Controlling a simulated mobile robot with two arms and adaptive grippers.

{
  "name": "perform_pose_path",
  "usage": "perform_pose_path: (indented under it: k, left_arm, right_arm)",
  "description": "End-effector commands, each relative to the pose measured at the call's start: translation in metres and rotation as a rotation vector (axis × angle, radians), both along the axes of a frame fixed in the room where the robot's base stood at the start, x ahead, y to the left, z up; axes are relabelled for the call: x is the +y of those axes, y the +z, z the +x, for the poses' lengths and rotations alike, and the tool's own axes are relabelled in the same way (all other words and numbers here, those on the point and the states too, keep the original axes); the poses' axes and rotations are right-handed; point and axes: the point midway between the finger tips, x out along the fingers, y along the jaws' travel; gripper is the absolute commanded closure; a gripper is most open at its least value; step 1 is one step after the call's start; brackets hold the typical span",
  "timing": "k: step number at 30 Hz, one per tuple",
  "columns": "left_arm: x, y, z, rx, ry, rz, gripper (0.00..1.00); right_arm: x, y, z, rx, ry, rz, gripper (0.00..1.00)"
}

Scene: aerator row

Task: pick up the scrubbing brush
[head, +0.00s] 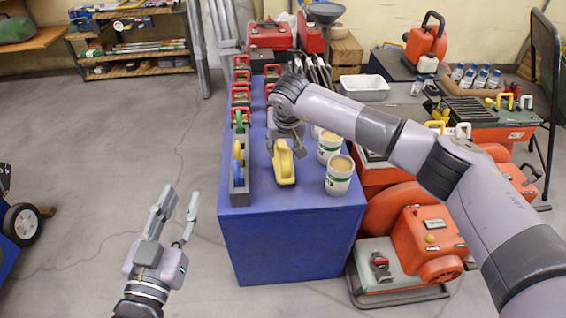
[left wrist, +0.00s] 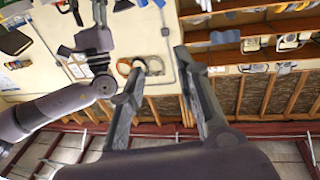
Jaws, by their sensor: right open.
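The scrubbing brush, a yellow block with a looped handle (head: 284,171), lies on the front part of the blue table (head: 285,235) in the head view. My right gripper (head: 287,149) reaches over the table from the right, with its fingers just above the brush's far end. It is open; I cannot tell whether it touches the brush. My left gripper (head: 178,206) is open and empty over the floor, left of the table. Its two spread fingers also show in the left wrist view (left wrist: 163,95), with nothing between them.
Two cream-topped cups, a near one (head: 339,176) and a farther one (head: 329,146), stand right of the brush. Orange machines (head: 425,245) crowd the table's right side. The floor (head: 100,150) at left is clear.

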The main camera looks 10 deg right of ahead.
Motion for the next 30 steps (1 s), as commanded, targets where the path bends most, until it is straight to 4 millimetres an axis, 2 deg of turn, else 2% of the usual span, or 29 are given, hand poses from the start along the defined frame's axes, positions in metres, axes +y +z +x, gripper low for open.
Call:
perform_pose_path:
  k: [1, 6, 12, 21, 30]
  left_arm:
    - [-0.001, 0.006, 0.0, -0.045, -0.003, -0.012, 0.7]
    - [-0.004, 0.034, -0.005, -0.199, -0.012, -0.054, 0.7]
    - [-0.005, 0.056, -0.012, -0.312, -0.018, -0.085, 0.7]
    - [-0.005, 0.06, -0.014, -0.331, -0.019, -0.089, 0.7]
    - [-0.005, 0.06, -0.013, -0.33, -0.019, -0.089, 0.7]
  right_arm:
    - [0.001, -0.009, 0.001, 0.003, -0.002, 0.001, 0.55]
    - [0.001, -0.025, 0.008, 0.002, -0.001, 0.001, 0.55]
    - [0.001, -0.037, 0.014, 0.001, -0.001, 0.001, 0.55]
    - [0.001, -0.038, 0.015, 0.0, 0.0, 0.001, 0.55]
    - [0.001, -0.038, 0.015, 0.0, 0.0, 0.001, 0.74]
